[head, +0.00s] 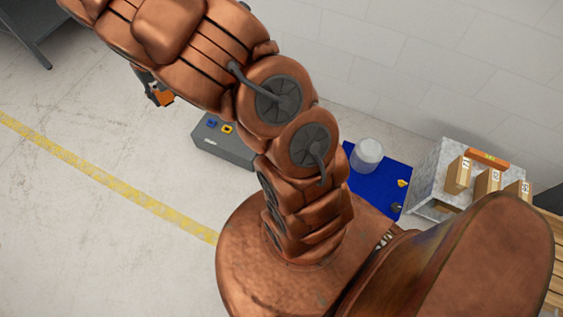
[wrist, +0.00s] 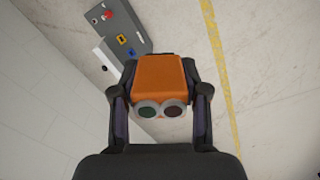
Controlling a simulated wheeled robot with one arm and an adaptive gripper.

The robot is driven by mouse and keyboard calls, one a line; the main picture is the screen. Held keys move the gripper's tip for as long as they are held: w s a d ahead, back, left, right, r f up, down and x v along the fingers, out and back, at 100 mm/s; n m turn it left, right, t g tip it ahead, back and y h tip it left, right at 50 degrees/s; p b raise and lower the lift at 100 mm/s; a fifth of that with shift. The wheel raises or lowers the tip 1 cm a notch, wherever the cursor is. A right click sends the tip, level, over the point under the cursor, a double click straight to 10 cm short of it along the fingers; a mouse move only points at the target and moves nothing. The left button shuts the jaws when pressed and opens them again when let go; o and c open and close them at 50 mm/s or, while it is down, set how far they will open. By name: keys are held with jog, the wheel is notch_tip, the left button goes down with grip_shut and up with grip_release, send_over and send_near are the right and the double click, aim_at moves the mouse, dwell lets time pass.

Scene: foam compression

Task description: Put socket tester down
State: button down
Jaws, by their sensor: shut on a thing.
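The socket tester (wrist: 160,78) is an orange block with two round ends, one dark green and one dark red, in grey rings. My gripper (wrist: 160,95) is shut on it, with one finger on each side. In the head view the orange socket tester (head: 163,97) shows small at the upper left, partly hidden by my arm. It is held out in the air over the pale floor. My gripper (head: 152,92) is mostly hidden there.
A grey box (head: 222,145) with blue and yellow sockets stands on the floor; it also shows in the wrist view (wrist: 122,32). A blue mat (head: 377,183) bears a clear container (head: 366,154). A metal stand (head: 433,181) holds wooden blocks. A yellow line (head: 110,179) crosses open floor.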

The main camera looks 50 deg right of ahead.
jog(key=s+d+f+m+b, duration=0.45)
jog(key=f+b, duration=0.55)
jog(key=f, duration=0.8)
jog(key=s+d+f+m+b, duration=0.35)
jog(key=d+f+b, duration=0.45)
jog(key=f, duration=1.1)
jog(key=s+d+f+m+b, duration=0.3)
jog(key=f+m+b, duration=0.2)
jog(key=f+b, duration=0.95)
jog(key=shift+s+d+f+b, duration=0.5)
jog(key=shift+d+f, duration=0.9)
jog(key=shift+d, duration=1.2)
jog(key=shift+s+d+f+b, duration=0.5)
jog(key=shift+d+f, duration=0.9)
jog(key=shift+d, duration=1.15)
jog(key=shift+s+d+f+b, duration=0.5)
jog(key=shift+d+f, duration=0.9)
jog(key=shift+d, duration=1.2)
jog(key=shift+f, duration=0.65)
jog(key=c, duration=0.6)
grip_release()
jog(key=shift+r, duration=0.15)
